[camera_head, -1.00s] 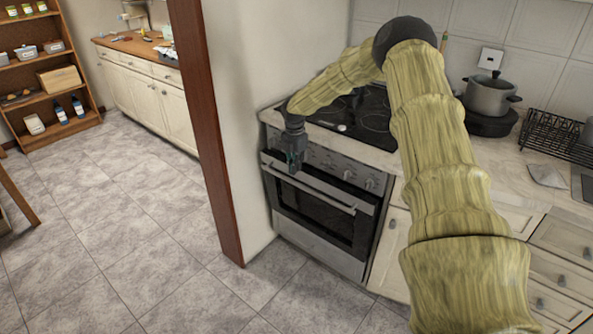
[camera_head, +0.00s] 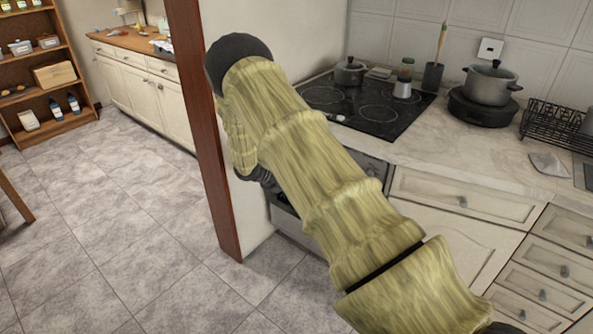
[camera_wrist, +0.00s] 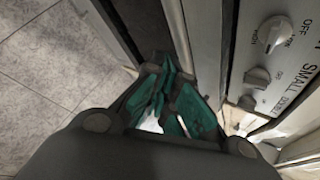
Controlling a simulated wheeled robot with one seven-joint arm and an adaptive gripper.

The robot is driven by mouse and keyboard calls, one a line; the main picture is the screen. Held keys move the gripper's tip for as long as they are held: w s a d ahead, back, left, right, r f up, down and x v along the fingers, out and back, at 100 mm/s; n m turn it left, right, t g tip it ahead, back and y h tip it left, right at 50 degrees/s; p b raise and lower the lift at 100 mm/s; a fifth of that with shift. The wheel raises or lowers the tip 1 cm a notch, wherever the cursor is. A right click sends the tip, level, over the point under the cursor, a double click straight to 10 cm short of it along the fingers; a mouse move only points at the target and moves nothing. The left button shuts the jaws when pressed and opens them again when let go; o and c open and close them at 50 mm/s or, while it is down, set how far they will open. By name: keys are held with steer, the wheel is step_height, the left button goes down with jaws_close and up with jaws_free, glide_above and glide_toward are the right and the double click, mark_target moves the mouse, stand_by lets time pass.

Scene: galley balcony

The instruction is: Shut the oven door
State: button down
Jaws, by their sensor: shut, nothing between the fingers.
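The oven (camera_head: 373,168) is built in under the counter, and my arm covers most of its front in the head view. Whether the door is fully shut cannot be told. My gripper (camera_wrist: 172,92) has teal finger pads, is shut and empty, and is close to the door front. Contact is unclear. It is hidden behind my arm in the head view.
A black cooktop (camera_head: 370,108) with a small pot (camera_head: 350,72) lies above the oven. A wall end with a brown post (camera_head: 205,150) stands close left of my arm. Drawers (camera_head: 540,285) are at right. Tiled floor (camera_head: 110,220) is open at left.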

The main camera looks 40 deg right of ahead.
steer(key=w+a+r+n+t+h+b, duration=0.2)
steer(key=w+a+r+n+t+h, duration=0.15)
steer(key=a+n+t+h, duration=0.45)
steer(key=w+d+f+g+y, duration=0.1)
steer(key=w+d, duration=0.1)
steer(key=d, duration=0.5)
steer(key=w+d+n+g+y, duration=0.1)
steer(key=d, duration=0.6)
steer(key=shift+w+d+f+p, duration=0.25)
steer(key=shift+w+f+p, duration=0.05)
steer(key=shift+w+f, duration=0.05)
steer(key=d, duration=0.1)
steer(key=d+y, duration=0.1)
steer(key=d, duration=0.1)
steer(key=shift+w+r+g+p, duration=0.25)
steer(key=shift+w+g+p, duration=0.05)
steer(key=shift+p, duration=0.05)
steer(key=shift+w+d+f+y, duration=0.1)
steer(key=shift+d+f+y, duration=0.05)
steer(key=shift+d+y, duration=0.15)
steer(key=shift+a, duration=0.2)
